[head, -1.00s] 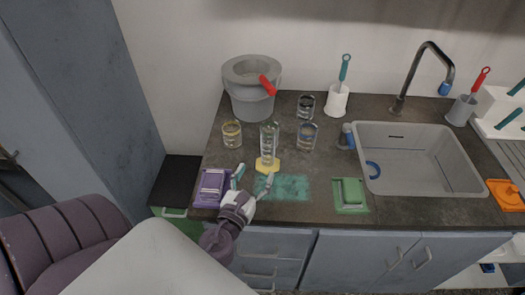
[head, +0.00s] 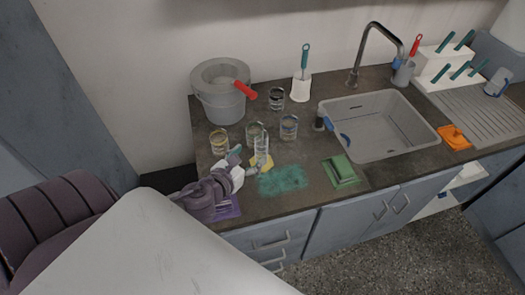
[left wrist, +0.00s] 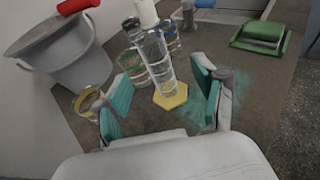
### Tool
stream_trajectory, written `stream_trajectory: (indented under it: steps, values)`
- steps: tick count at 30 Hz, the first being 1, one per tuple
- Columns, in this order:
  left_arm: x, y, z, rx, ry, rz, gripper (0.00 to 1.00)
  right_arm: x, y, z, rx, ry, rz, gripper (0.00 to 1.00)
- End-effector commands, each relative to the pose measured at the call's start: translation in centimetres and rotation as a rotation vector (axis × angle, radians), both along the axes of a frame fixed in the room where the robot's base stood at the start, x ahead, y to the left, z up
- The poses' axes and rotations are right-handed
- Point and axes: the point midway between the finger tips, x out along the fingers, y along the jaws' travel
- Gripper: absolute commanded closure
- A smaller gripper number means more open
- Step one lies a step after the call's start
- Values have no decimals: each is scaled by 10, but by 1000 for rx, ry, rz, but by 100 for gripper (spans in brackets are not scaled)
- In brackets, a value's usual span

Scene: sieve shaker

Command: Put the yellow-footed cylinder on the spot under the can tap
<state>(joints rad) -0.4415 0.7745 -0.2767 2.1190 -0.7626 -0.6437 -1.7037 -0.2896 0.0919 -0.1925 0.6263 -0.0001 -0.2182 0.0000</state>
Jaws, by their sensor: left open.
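The yellow-footed cylinder is a tall clear tube (head: 262,147) standing upright on a yellow foot, near the counter's front left. It also shows in the left wrist view (left wrist: 158,62), with its yellow foot (left wrist: 171,97) flat on the counter. My left gripper (head: 243,162) is open, just left of the cylinder in the head view. In the left wrist view its teal-padded fingers (left wrist: 160,88) are spread, with the cylinder between and beyond them, not gripped. The grey can (head: 221,104) with a red tap (head: 246,89) stands behind. I cannot make out a marked spot under the tap.
Glasses stand close by: yellow-banded (head: 219,141), blue-banded (head: 289,127), dark (head: 276,98), and one directly behind the cylinder (head: 253,131). A teal patch (head: 284,180) and green block (head: 341,170) lie right. The sink (head: 380,125) is farther right.

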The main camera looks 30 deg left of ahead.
Motion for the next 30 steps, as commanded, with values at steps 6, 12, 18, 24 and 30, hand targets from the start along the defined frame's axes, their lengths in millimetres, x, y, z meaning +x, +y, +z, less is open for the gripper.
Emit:
stream_trajectory:
  steps: [6,12,18,24,30]
  values:
    - [33,3,-9,0,-2,2,30,-1,-1,5,-1,2,1,60]
    - [44,5,-14,-1,-1,1,30,-17,16,6,19,25,2,60]
    - [71,10,-25,-1,-3,2,30,-20,19,12,22,29,4,60]
    - [86,11,-31,-1,-2,0,30,-16,15,13,17,24,6,60]
    - [86,11,-32,0,-1,0,30,-12,10,13,11,18,4,60]
